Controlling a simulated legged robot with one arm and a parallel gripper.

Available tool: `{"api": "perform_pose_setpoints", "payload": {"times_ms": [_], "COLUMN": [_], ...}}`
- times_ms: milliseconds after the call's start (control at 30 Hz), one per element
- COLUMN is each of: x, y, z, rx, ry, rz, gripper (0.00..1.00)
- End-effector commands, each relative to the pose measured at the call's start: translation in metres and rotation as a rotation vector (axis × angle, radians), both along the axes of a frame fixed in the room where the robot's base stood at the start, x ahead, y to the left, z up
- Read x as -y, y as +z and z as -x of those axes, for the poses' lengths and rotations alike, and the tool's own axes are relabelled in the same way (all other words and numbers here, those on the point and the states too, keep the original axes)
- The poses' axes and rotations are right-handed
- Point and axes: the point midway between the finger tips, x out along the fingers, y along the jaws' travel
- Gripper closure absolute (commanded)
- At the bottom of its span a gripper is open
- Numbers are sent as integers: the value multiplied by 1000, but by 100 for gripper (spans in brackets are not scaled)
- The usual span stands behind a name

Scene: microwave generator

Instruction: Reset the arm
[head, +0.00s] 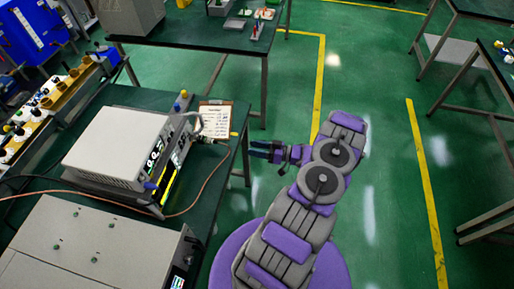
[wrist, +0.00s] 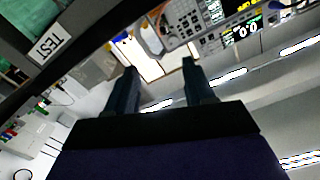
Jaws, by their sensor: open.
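My arm shows in purple and grey in the head view, bent at its joints over the green floor. My gripper (head: 265,151) points left at the right edge of the table that bears the microwave generator. In the wrist view my gripper (wrist: 160,80) has its two dark fingers apart with nothing held between them. The microwave generator (head: 125,145) is a white-topped box with a lit front panel, left of my gripper. A panel with lit digits (wrist: 225,25) shows at the top of the wrist view, beyond the fingers.
A grey box (head: 85,250) sits at the front left. Another table (head: 195,42) stands behind. Open green floor (head: 385,140) with yellow lines lies to the right.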

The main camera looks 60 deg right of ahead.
Motion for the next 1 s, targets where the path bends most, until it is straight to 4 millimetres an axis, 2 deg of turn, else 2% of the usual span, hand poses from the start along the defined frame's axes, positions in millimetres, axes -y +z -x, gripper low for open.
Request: {"api": "perform_pose_setpoints", "payload": {"times_ms": [567,667,767,1000], "x": [0,4,14,58], "y": [0,1,4,31], "z": [0,-5,-21,-87], "rx": [0,-14,-62,-257], "ry": [0,-5,-23,-122], "rz": [0,18,74,321], "gripper": [47,47,47,47]}}
